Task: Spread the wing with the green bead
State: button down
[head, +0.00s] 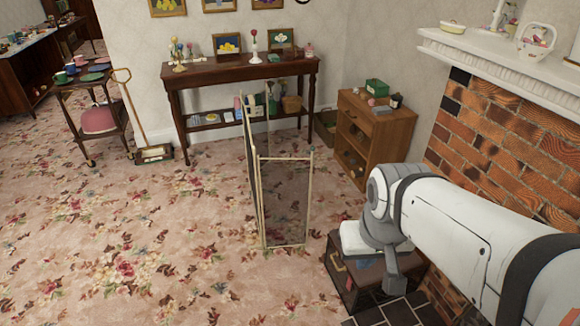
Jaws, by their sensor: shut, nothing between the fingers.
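A folding screen with a thin pale brass frame and dark see-through panels (283,200) stands upright on the carpet in the middle of the head view. Its near wing faces me and reaches right from the near upright. A longer panel (250,150) runs back from that upright and shows almost edge-on. The far end is partly confused with the items behind it.
A wooden cabinet (385,135) and a long side table (240,75) stand behind the screen. The brick fireplace (500,135) is on the right. Carpet left of the screen is clear.

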aim_at(300, 238)
jog(key=i, duration=1)
jog(key=u, duration=0.6)
jog(key=k, duration=1)
jog(key=z, duration=0.5)
jog(key=i, duration=1.05)
